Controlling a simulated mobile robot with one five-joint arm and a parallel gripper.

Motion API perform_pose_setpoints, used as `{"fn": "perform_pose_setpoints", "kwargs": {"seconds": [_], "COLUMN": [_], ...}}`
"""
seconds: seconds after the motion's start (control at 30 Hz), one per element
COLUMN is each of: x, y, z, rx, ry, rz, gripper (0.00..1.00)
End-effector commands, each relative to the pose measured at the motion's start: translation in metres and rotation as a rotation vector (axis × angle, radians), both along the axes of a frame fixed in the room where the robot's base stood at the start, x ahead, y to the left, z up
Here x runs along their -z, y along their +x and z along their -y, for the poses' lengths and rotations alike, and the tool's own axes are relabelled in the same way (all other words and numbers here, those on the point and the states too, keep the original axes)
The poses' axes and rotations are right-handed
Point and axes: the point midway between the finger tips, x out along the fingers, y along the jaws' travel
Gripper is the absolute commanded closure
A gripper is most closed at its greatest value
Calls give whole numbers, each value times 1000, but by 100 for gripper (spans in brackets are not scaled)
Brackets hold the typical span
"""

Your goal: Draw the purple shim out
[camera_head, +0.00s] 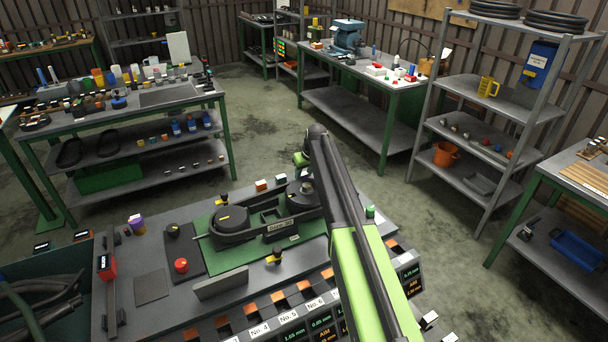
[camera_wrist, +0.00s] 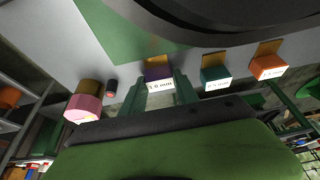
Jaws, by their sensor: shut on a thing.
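The purple shim (camera_wrist: 158,72) has a white label reading 1.0 mm on its front and shows in the wrist view. My gripper (camera_wrist: 158,88) is shut on it, with one green finger on each side. The shim's far end is near the green plate, and I cannot tell whether it is still seated. In the head view my arm and gripper reach over the far edge of the bench. I cannot make out the shim there.
A teal shim (camera_wrist: 215,77) and an orange shim (camera_wrist: 267,68) sit to the right of it. A pink-purple round object (camera_wrist: 84,105) and a small dark red-ended piece (camera_wrist: 111,88) are to the left.

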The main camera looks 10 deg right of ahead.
Motion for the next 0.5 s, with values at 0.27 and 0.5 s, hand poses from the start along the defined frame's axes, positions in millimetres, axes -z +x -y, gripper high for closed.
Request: {"fn": "perform_pose_setpoints", "kwargs": {"seconds": [0.27,0.5], "x": [0,0], "y": [0,0], "z": [0,0], "rx": [-1,-1], "ry": [-1,-1], "rz": [0,0], "gripper": [100,100]}}
